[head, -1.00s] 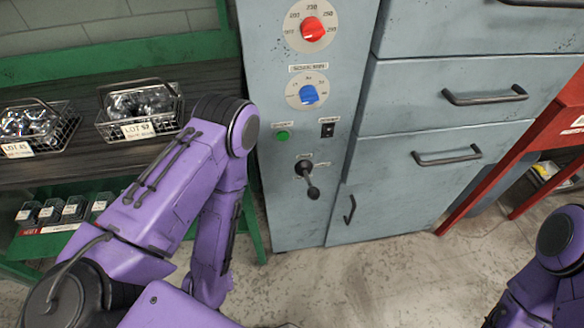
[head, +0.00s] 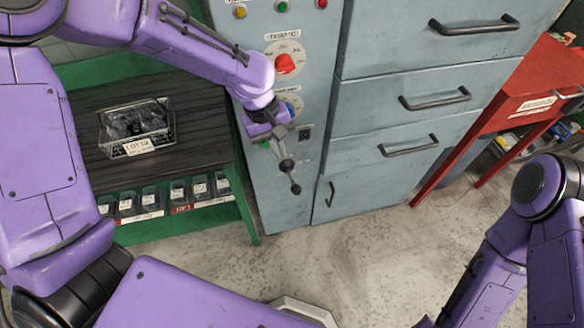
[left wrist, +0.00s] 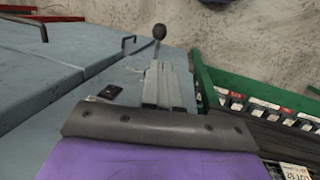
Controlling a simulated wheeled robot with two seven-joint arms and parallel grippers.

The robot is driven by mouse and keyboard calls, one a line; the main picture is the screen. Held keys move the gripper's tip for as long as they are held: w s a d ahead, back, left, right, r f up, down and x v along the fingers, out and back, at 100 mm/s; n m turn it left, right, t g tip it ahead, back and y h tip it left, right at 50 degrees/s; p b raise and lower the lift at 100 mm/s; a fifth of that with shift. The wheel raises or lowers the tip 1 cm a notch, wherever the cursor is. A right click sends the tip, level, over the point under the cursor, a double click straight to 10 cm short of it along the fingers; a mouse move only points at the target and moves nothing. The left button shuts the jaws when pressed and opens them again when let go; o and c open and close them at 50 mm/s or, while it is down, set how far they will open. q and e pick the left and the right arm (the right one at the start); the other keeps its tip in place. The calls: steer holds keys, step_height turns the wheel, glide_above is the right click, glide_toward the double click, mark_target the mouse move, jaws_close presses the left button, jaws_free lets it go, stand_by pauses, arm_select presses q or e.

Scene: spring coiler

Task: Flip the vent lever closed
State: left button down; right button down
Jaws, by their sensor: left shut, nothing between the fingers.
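The vent lever (head: 290,175) is a dark handle with a round knob on the front of the grey-blue cabinet. It points down and slightly right in the head view. In the left wrist view its knob (left wrist: 159,32) shows just beyond the fingertips. My left gripper (head: 281,147) is shut and empty, just above the lever's pivot in the head view. Its closed grey fingers (left wrist: 163,75) point toward the lever in the left wrist view. I cannot tell whether they touch it. The gripper hides part of the panel round the lever. My right gripper is out of view.
Drawers with bar handles (head: 410,146) are to the right. A green bench with a wire basket (head: 136,126) stands left. A red table (head: 530,85) stands far right.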

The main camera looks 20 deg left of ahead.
mark_target(294, 187)
arm_select(q)
steer(key=shift+v, duration=0.75)
steer(key=shift+w+d, duration=0.15)
steer(key=shift+w, duration=0.05)
steer(key=p+x, duration=0.1)
steer(key=x, duration=1.3)
steer(key=shift+s, duration=0.2)
